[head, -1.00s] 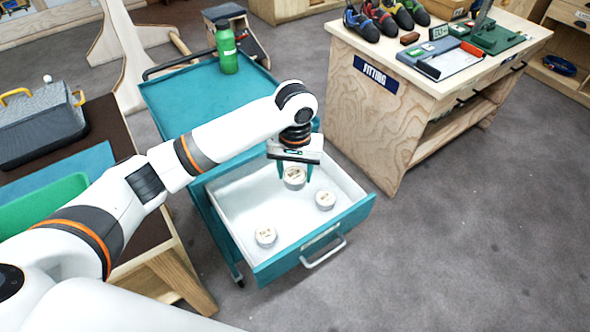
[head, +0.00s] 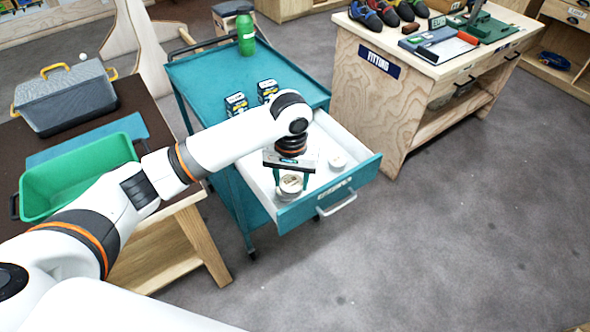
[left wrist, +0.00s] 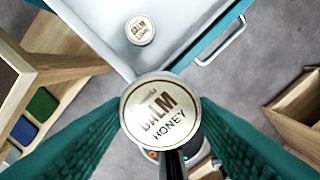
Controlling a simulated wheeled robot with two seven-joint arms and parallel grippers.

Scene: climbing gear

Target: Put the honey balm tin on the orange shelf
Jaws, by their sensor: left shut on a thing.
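The honey balm tin (left wrist: 160,112) is round with a pale lid that reads BALM and HONEY in the left wrist view. It sits between the two green fingers of my left gripper (head: 291,183), which is shut on it. The held tin (head: 291,182) is up above the open drawer (head: 330,190), near its front left corner. A similar tin (head: 338,162) lies in the drawer to the right. Another shows partly below the held one. One loose tin also shows in the left wrist view (left wrist: 140,30). I see no orange shelf and no right gripper.
The teal cart (head: 215,75) carries a green bottle (head: 246,35) and two small dark boxes (head: 235,104). A wooden table with a green bin (head: 75,175) and grey case (head: 62,98) stands left. The fitting bench (head: 400,100) stands right. Floor is clear in front.

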